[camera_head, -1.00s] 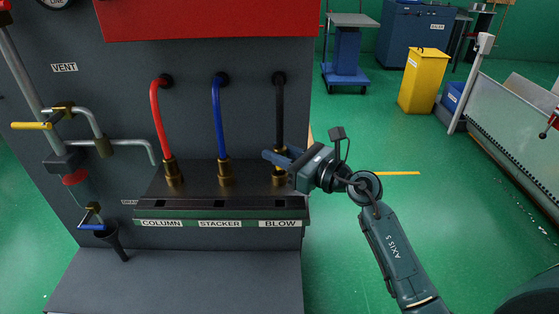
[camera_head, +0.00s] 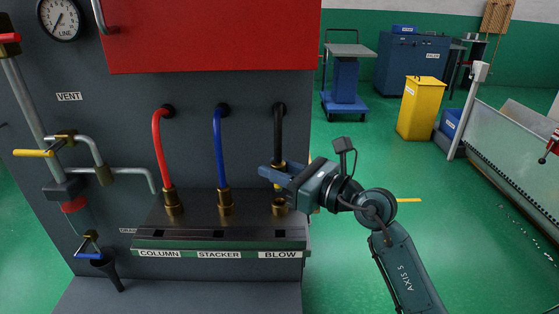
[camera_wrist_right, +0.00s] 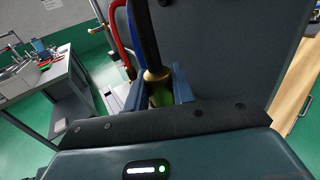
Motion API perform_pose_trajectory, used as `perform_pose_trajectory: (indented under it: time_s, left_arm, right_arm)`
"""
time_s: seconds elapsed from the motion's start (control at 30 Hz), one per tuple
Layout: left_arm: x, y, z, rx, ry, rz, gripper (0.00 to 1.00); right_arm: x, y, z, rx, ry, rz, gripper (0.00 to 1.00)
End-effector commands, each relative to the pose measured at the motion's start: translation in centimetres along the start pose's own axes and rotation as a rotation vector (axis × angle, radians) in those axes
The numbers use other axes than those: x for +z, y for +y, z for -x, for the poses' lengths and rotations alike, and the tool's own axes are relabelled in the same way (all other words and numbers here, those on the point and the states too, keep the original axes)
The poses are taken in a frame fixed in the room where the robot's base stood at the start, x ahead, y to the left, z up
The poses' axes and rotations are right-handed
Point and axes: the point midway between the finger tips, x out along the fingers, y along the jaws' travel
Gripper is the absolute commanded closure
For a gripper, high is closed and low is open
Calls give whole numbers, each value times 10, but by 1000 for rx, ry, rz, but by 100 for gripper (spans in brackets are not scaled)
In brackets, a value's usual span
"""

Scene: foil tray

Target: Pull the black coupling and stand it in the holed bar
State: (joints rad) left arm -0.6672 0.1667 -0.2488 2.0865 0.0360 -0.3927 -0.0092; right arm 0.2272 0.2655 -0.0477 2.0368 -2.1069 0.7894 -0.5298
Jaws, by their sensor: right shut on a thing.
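The black coupling (camera_head: 279,165) is the brass end of the black hose (camera_head: 279,130). My right gripper (camera_head: 276,175) is shut on it and holds it upright, just above the brass socket (camera_head: 279,206) over the BLOW label. In the right wrist view the coupling's brass collar (camera_wrist_right: 157,76) sits between the blue fingers, with the black hose rising from it. The holed bar (camera_head: 190,242) runs along the front of the ledge, with dark square holes above the COLUMN, STACKER and BLOW labels. My left gripper is out of view.
The red hose (camera_head: 158,145) and blue hose (camera_head: 217,145) stand in their brass sockets left of the black one. Vent pipes and a yellow-handled valve (camera_head: 33,153) are at the left.

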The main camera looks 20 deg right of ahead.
Motion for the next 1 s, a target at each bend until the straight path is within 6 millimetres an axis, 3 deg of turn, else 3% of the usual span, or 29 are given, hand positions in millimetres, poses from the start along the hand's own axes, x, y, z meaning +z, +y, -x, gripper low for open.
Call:
perform_pose_trajectory:
  time_s: [0.03,0.3,0.57,1.0]
  left_arm:
    - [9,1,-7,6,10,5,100]
    - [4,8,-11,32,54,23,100]
    - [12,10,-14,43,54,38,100]
    - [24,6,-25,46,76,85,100]
  right_arm:
    - [-16,13,8,3,-2,-2,100]
    - [-28,44,35,-10,-3,-3,100]
    - [-37,45,36,-11,-2,-2,100]
    - [-71,44,36,-10,-2,-1,100]
